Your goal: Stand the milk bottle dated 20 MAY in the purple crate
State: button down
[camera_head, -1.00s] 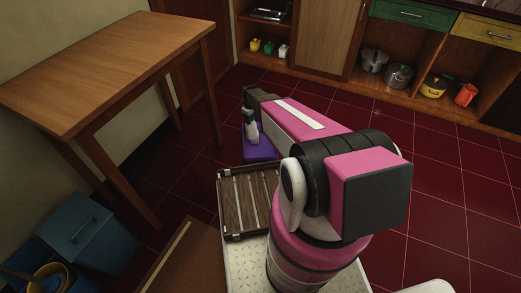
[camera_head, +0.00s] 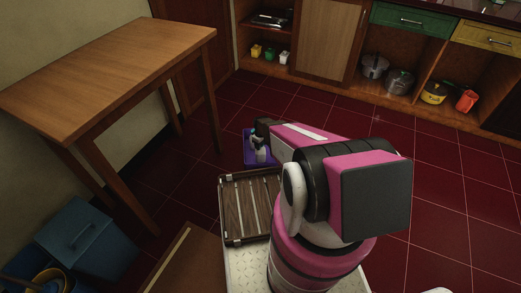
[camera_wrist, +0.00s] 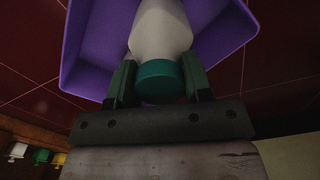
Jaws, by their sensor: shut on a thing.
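The purple crate (camera_head: 249,147) stands on the dark red tiled floor, just beyond the wooden slatted rack; its inside and walls show in the wrist view (camera_wrist: 82,62). My gripper (camera_wrist: 158,88) is shut on a white milk bottle (camera_wrist: 160,30) with a teal cap. In the wrist view the bottle's body lies against the crate's inside, between its walls. Whether its base touches the crate floor cannot be told. In the head view the bottle (camera_head: 259,153) is small, partly hidden by my gripper. No date on the bottle is legible.
A wooden table (camera_head: 115,65) stands at the left. Blue bins (camera_head: 85,240) are below it. The slatted wooden rack (camera_head: 248,205) lies in front of the crate. Shelves with pots (camera_head: 400,80) line the back. Floor to the right is clear.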

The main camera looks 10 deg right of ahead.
jog(key=shift+f, duration=1.9)
jog(key=c, duration=0.5)
grip_release()
jog(key=shift+c, duration=0.2)
notch_tip(320, 180, up, 12)
jog(key=shift+f, duration=0.1)
jog(key=s+r+m, duration=0.4)
jog(key=s+r, duration=0.6)
jog(key=r, duration=0.5)
jog(key=s+r+m, duration=0.4)
jog(key=s+r, duration=0.7)
jog(key=r, duration=0.4)
jog(key=shift+s+r, duration=0.25)
